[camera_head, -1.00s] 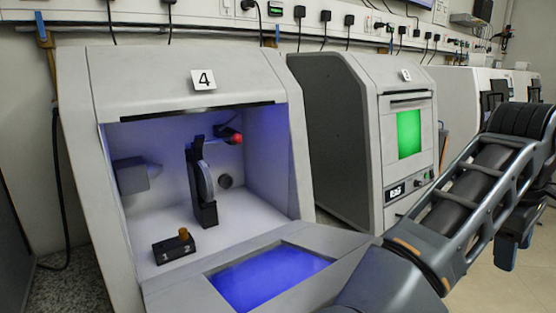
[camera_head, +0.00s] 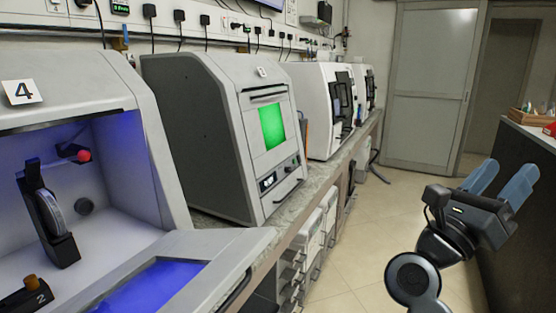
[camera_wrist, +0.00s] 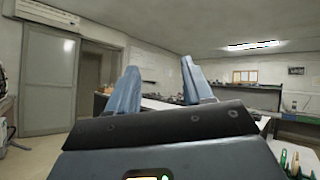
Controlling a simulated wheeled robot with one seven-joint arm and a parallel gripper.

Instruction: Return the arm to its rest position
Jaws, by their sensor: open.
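My gripper (camera_head: 500,182) is at the right of the head view, raised over the aisle floor and clear of the machines. Its two blue fingers are spread apart with nothing between them. In the wrist view the fingers (camera_wrist: 160,88) point up and away into the room, with empty air between them. Part of my arm shows below the gripper in the head view; the rest is out of frame.
An open machine (camera_head: 150,120) marked 4 is at the left, with a lit blue interior. A closed machine (camera_head: 205,130) with a green window stands beside it. A dark counter (camera_head: 530,200) stands close on the right. The floor (camera_head: 350,240) between is clear.

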